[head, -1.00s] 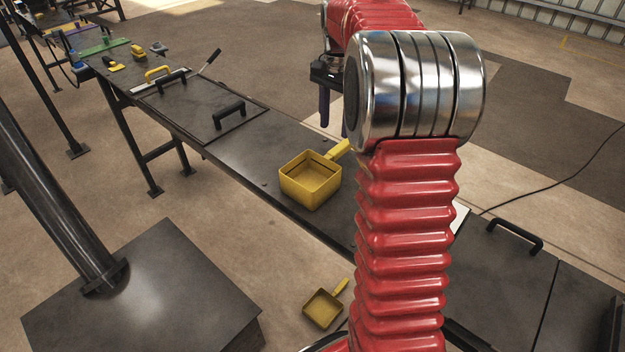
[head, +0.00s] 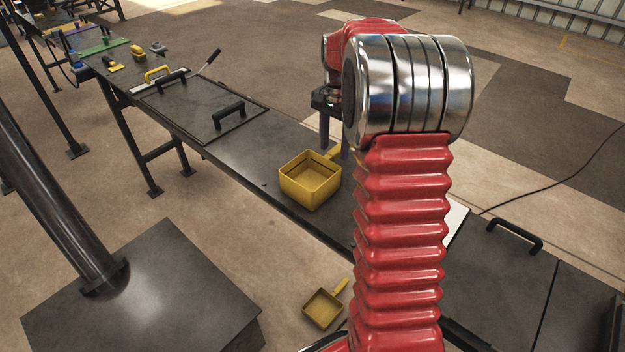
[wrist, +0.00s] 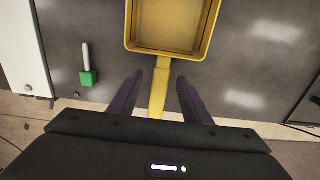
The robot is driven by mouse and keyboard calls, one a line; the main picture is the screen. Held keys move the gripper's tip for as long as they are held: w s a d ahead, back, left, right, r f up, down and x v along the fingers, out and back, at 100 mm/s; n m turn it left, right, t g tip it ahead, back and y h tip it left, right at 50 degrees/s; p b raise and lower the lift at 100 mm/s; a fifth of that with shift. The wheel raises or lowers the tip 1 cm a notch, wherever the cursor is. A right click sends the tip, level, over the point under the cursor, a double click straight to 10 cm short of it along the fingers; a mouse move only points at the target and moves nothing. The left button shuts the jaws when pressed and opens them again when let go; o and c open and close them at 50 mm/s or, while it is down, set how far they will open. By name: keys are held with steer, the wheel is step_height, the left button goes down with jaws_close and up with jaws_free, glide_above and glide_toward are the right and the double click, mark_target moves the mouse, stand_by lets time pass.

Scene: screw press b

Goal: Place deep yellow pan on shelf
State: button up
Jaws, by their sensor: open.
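The deep yellow pan (head: 310,181) sits on the long dark bench, its handle pointing toward the upper right. My gripper (head: 334,138) is over the handle end in the head view, partly hidden by my arm. In the wrist view the pan (wrist: 172,28) is at the top, and its handle (wrist: 159,92) runs down between the two dark fingers of my gripper (wrist: 158,88). The fingers are open, one on each side of the handle, with gaps on both sides. I cannot tell which surface is the shelf.
A smaller, shallower yellow pan (head: 323,308) is lower down, near my arm's base. A dark plate with black handles (head: 205,108) lies on the bench to the left. A green-based peg (wrist: 88,76) stands left of the handle. A dark pedestal (head: 145,290) is at lower left.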

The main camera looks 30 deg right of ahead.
mark_target(335, 150)
steer(key=shift+d+f, duration=0.1)
steer(key=shift+f, duration=1.65)
steer(key=shift+c, duration=0.6)
jaws_close()
